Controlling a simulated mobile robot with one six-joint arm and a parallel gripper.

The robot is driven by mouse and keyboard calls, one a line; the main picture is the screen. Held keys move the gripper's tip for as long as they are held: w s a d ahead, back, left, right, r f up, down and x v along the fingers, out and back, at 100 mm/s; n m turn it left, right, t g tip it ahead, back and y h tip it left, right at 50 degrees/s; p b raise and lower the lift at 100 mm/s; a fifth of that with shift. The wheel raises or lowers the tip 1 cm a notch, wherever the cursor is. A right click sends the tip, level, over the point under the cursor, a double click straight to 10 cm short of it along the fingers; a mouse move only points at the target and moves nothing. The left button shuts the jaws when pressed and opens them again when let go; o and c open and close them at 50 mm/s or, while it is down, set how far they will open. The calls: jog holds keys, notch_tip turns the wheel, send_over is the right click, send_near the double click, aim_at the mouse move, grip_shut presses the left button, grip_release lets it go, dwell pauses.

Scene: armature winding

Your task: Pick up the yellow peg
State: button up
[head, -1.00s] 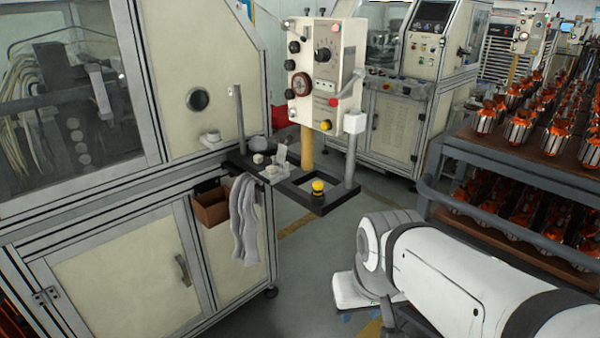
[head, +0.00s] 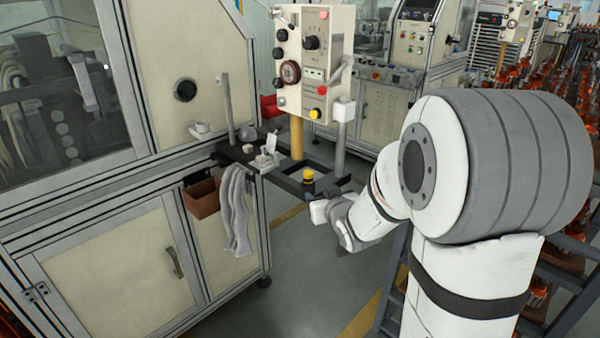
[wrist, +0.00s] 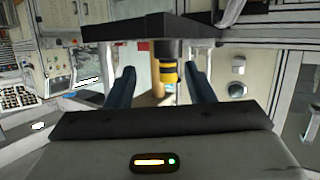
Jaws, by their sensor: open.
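The yellow peg (head: 308,176), with a yellow top and dark lower part, stands upright near the front corner of the black shelf frame (head: 322,192). In the wrist view, which looks upside down, the peg (wrist: 167,74) shows black bands and meets the dark shelf (wrist: 150,28). My gripper (wrist: 162,80) is open, with its two dark blue fingers apart. The peg appears between the fingers in that view, nearer the right one. I see no contact, and cannot tell how deep the peg is between them. In the head view my wrist is just right of and below the peg.
A control box (head: 314,60) on a tan post (head: 297,138) stands behind the peg. A grey post (head: 340,150) rises at its right. Small white parts (head: 264,160) lie on the shelf to the left. A cloth (head: 237,208) and brown box (head: 202,197) hang off the cabinet.

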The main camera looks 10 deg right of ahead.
aim_at(305, 175)
jog(key=shift+w+a+f+t+y, duration=0.1)
jog(key=shift+w+a+t+y, duration=0.1)
jog(key=shift+w, duration=0.15)
jog(key=shift+w+a+f+t+y, duration=0.1)
jog(key=shift+w+t+y, duration=0.1)
jog(key=shift+w, duration=0.15)
jog(key=shift+w+a+r+n+t+y, duration=0.15)
jog(key=shift+w+a+n+t+y, duration=0.1)
jog(key=shift+w+t+y, duration=0.15)
jog(key=shift+w+a+r+n+t+y, duration=0.1)
jog(key=shift+w+r+n+t+y, duration=0.15)
jog(key=shift+y, duration=0.25)
jog(key=shift+w+a, duration=0.1)
jog(key=shift+w, duration=0.15)
jog(key=x, duration=0.2)
jog(key=p+x, duration=0.1)
jog(key=x, duration=0.1)
jog(key=p+x, duration=0.1)
jog(key=x, duration=0.2)
jog(key=shift+w+d, duration=0.2)
jog(key=shift+d, duration=0.15)
grip_shut()
